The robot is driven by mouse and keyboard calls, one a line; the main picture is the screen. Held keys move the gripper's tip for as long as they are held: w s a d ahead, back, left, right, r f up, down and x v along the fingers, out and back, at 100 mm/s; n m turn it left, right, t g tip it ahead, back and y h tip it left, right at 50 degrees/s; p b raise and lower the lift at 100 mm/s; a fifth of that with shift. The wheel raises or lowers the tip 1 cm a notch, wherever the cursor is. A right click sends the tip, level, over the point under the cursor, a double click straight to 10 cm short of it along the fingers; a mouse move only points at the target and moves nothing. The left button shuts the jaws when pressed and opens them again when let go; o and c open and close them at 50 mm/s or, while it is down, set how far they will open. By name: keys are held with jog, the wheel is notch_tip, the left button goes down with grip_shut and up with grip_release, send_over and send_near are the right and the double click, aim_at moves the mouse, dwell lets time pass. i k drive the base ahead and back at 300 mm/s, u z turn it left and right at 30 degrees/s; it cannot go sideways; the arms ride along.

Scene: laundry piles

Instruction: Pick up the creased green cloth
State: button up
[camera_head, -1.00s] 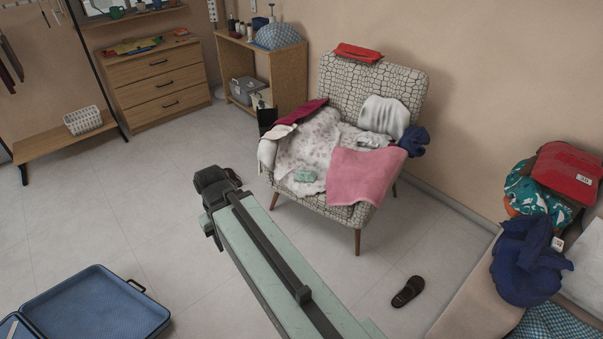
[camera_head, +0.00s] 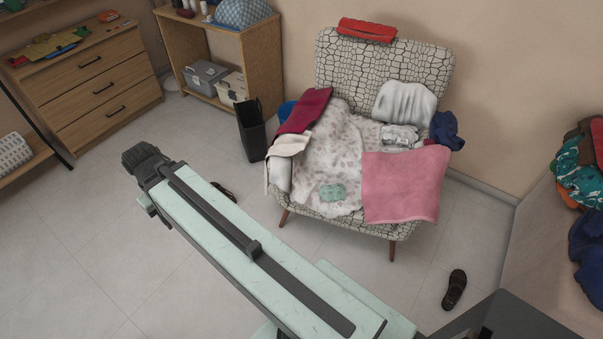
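A small creased green cloth (camera_head: 333,193) lies near the front edge of the armchair seat. It rests on a pale floral cloth (camera_head: 330,150), left of a pink towel (camera_head: 403,185). My arm reaches across the lower left of the view, over the floor in front of the chair. The dark end of my arm, at its upper left, is well to the left of the green cloth and apart from it. My gripper's fingers cannot be made out, so its opening is not shown.
The patterned armchair (camera_head: 375,70) also holds a maroon cloth (camera_head: 305,110), white cloths, a navy cloth and a red item on its back. A black bin (camera_head: 252,130) stands left of it. A dark slipper (camera_head: 455,289) lies on the floor at right.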

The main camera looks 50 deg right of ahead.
aim_at(328, 193)
jog(key=i, duration=2.7)
jog(key=z, duration=2.65)
